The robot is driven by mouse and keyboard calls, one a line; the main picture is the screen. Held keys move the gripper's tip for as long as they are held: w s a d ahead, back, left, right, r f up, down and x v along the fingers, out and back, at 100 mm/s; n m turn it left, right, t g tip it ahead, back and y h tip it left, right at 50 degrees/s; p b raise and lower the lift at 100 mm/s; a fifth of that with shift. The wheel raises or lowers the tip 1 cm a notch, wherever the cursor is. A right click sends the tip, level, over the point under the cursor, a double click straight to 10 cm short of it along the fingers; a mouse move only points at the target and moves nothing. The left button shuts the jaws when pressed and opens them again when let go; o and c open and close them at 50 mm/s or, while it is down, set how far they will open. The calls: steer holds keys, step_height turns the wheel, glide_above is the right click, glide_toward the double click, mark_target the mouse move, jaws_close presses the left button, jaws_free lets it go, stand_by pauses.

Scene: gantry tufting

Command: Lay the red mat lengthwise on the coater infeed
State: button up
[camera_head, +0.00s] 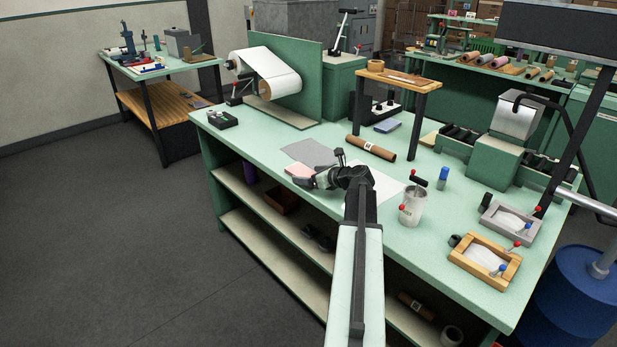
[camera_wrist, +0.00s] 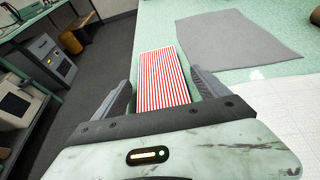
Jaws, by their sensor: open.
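The red mat (camera_wrist: 165,75), with red and white stripes, lies between the two fingers of my gripper (camera_wrist: 162,88) in the wrist view. The fingers stand apart, one on each side of it. Its near end is hidden behind the gripper body. In the head view the mat (camera_head: 298,170) looks like a small pinkish pad at the front edge of the green bench (camera_head: 232,147), just left of my gripper (camera_head: 308,182). A green machine with dark rollers (camera_head: 478,138) at the bench's right back may be the coater; its infeed is not clearly marked.
A grey sheet (camera_head: 308,152) lies behind the mat and a white sheet (camera_head: 385,188) to its right. A brown roll (camera_head: 371,148), a cup (camera_head: 412,206), a small wooden stand (camera_head: 398,80) and two framed trays (camera_head: 485,261) occupy the bench.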

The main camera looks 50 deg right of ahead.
steer(key=p+v, duration=0.4)
steer(key=v, duration=0.8)
steer(key=shift+s+p, duration=0.1)
steer(key=shift+p, duration=0.2)
steer(key=w+a+f+n+g+y, duration=0.2)
steer(key=w+a+f+n, duration=0.15)
steer(key=a+n, duration=0.45)
steer(key=w+a+f+n+g+y, duration=0.1)
steer(key=w+a+f+n+g, duration=0.25)
steer(key=a, duration=0.75)
steer(key=w+a+f+n+g+y, duration=0.15)
steer(key=w+a+n, duration=0.35)
steer(key=a, duration=0.5)
steer(key=s+a+f+n+g+h, duration=0.1)
steer(key=s+a+f+n+g, duration=0.1)
steer(key=a+n, duration=0.4)
steer(key=s+a+f+n+g+h, duration=0.1)
steer(key=s+a+f+n+g, duration=0.1)
steer(key=a+n, duration=0.5)
steer(key=s+a+f+n+g+h, duration=0.1)
steer(key=s+a+f+n+g, duration=0.1)
steer(key=a+n, duration=0.5)
steer(key=a, duration=0.4)
steer(key=shift+s+a, duration=0.25)
steer(key=shift+s, duration=0.05)
steer(key=shift+o, duration=0.4)
steer(key=shift+a+n+h, duration=0.15)
steer(key=shift+n+h, duration=0.1)
